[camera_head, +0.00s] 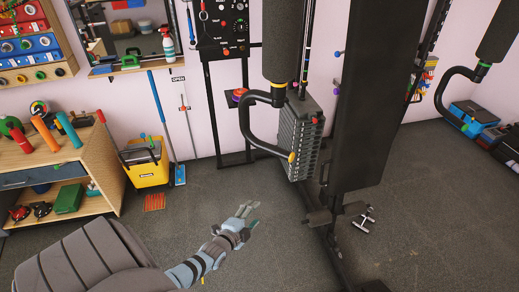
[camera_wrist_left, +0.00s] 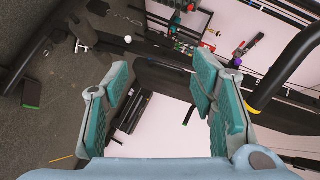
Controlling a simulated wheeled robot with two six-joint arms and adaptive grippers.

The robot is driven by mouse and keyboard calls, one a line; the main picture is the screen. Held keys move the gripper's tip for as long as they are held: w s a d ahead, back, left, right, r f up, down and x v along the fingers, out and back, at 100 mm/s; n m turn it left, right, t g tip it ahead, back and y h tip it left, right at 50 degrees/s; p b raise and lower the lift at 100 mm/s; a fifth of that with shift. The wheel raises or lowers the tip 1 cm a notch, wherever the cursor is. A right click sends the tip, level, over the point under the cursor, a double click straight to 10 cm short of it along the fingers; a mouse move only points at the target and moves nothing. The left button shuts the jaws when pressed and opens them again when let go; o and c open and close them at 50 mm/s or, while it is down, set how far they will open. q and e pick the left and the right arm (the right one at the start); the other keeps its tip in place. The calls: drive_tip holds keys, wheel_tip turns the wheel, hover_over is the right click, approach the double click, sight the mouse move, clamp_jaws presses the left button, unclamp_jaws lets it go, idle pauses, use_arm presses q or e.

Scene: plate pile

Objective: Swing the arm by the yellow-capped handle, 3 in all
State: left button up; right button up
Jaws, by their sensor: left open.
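The yellow-capped handle (camera_head: 246,118) is a black curved bar hanging from a padded arm (camera_head: 284,40) of the exercise machine, with a yellow cap at its lower end. A black bar with a yellow band, likely this handle, crosses the right of the left wrist view (camera_wrist_left: 285,72). My left gripper (camera_head: 251,215) is open and empty, below and in front of the handle, apart from it. Its two teal-padded fingers are spread in the left wrist view (camera_wrist_left: 163,88). My right gripper is not in view.
A weight stack (camera_head: 305,135) stands right behind the handle, beside a wide black upright (camera_head: 362,95). A second curved handle (camera_head: 441,98) hangs at the right. A wooden cabinet (camera_head: 85,165) and a yellow bucket (camera_head: 148,163) stand at the left. The floor around my gripper is clear.

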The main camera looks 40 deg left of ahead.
sight(273, 154)
use_arm(q)
drive_tip(key=w+a+r+m+t+p, duration=0.1)
drive_tip(key=w+r+m+t, duration=0.15)
drive_tip(key=r, duration=0.55)
drive_tip(key=w+a+r+m+t+p, duration=0.1)
drive_tip(key=w+r+p, duration=0.15)
drive_tip(key=r, duration=0.55)
use_arm(e)
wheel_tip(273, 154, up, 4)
drive_tip(key=b, duration=0.1)
use_arm(q)
drive_tip(key=shift+t+y, duration=0.25)
drive_tip(key=shift+y, duration=0.05)
drive_tip(key=w+b, duration=0.3)
drive_tip(key=w+a+b, duration=0.1)
drive_tip(key=w+b, duration=0.2)
drive_tip(key=w, duration=0.1)
drive_tip(key=w+b, duration=0.3)
drive_tip(key=shift+w+a+f+b, duration=0.25)
drive_tip(key=shift+a+b, duration=0.15)
drive_tip(key=shift+w+a+r+b, duration=0.1)
drive_tip(key=shift+w+r+b, duration=0.05)
drive_tip(key=shift+w+b, duration=0.3)
drive_tip(key=shift+w+r, duration=0.1)
drive_tip(key=shift+w, duration=0.05)
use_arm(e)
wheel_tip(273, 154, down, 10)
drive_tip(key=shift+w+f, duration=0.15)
